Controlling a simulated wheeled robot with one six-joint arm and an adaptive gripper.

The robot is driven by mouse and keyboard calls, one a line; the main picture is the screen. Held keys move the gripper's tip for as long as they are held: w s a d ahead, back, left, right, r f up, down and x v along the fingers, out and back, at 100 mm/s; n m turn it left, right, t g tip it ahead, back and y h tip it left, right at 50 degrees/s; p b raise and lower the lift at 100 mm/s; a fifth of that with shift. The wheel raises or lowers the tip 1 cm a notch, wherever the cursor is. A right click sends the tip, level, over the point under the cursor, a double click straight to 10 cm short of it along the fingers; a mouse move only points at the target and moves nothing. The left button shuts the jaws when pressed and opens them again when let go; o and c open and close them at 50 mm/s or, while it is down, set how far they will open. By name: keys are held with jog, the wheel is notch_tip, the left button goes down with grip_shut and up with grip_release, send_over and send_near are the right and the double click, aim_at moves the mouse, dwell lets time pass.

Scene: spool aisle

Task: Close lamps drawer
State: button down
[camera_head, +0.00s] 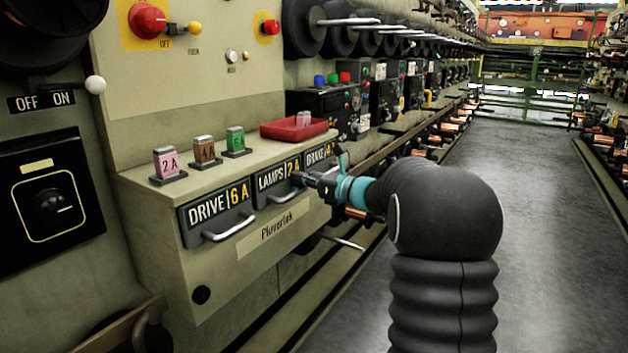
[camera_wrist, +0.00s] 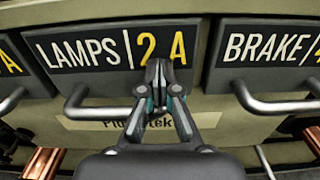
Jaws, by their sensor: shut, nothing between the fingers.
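The lamps drawer (camera_head: 274,187) is the middle of three labelled drawers in the beige cabinet, with a dark front reading "LAMPS 2 A". In the wrist view its front (camera_wrist: 88,53) fills the upper middle. It looks about level with its neighbours; I cannot tell if a small gap remains behind it. Its metal handle (camera_wrist: 95,111) passes behind my fingers. My gripper (camera_head: 303,179) is shut and empty, pointing at the drawer front. In the wrist view the fingertips (camera_wrist: 161,80) overlap the front below the "2"; I cannot tell if they touch it.
The drive drawer (camera_head: 217,213) is to the left and the brake drawer (camera_head: 318,155) to the right, both with protruding handles. Three fuse blocks and a red tray (camera_head: 293,129) stand on the cabinet top. The aisle floor (camera_head: 530,180) at right is clear.

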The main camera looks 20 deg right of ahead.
jog(key=shift+w+a+r, duration=0.15)
jog(key=shift+r, duration=0.05)
dwell(0.4)
